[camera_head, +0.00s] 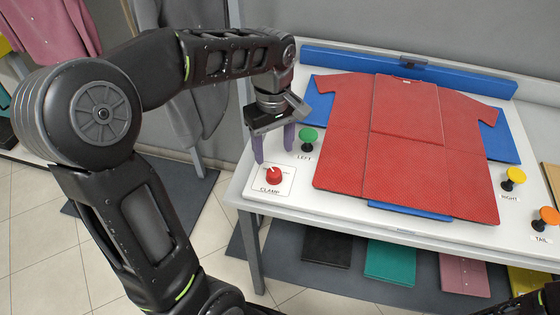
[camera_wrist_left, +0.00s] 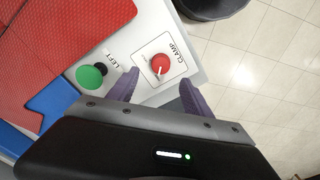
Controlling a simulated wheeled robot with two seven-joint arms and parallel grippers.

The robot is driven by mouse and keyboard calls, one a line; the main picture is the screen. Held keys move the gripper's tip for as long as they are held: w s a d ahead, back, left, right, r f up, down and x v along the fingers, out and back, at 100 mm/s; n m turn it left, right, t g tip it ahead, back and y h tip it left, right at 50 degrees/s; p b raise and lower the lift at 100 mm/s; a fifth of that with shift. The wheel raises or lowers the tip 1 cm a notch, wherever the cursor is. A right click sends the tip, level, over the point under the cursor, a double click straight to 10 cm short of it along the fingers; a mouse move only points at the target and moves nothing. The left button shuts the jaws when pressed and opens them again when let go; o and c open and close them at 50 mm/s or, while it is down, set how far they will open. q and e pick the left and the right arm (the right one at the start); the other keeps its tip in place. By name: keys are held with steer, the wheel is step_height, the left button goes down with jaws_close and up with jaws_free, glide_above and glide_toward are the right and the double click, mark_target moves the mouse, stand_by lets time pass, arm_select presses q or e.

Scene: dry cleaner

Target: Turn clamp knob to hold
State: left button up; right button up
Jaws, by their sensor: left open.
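The red clamp knob (camera_head: 273,176) sits on a white plate marked CLAMP at the table's front left corner. It also shows in the left wrist view (camera_wrist_left: 160,64), with a white pointer line on its top. My left gripper (camera_head: 274,150) is open above and just behind the knob, its purple fingers apart and pointing down. In the left wrist view the knob lies beyond the fingertips, between their lines, and nothing is between the fingers. My right gripper is not clearly seen; only a dark part of my body shows at the lower right corner.
A green LEFT knob (camera_head: 308,136) stands close to my left gripper. A red shirt (camera_head: 400,140) lies on blue folding boards (camera_head: 415,68). A yellow RIGHT knob (camera_head: 514,177) and an orange TAIL knob (camera_head: 548,216) are at the right. Folded cloths (camera_head: 390,262) lie below the table.

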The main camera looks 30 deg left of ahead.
mark_target(274, 172)
arm_select(q)
steer(key=shift+s, duration=0.15)
steer(key=shift+f, duration=0.4)
step_height(274, 172, down, 7)
steer(key=shift+p, duration=0.35)
jaws_close()
stand_by(0.4)
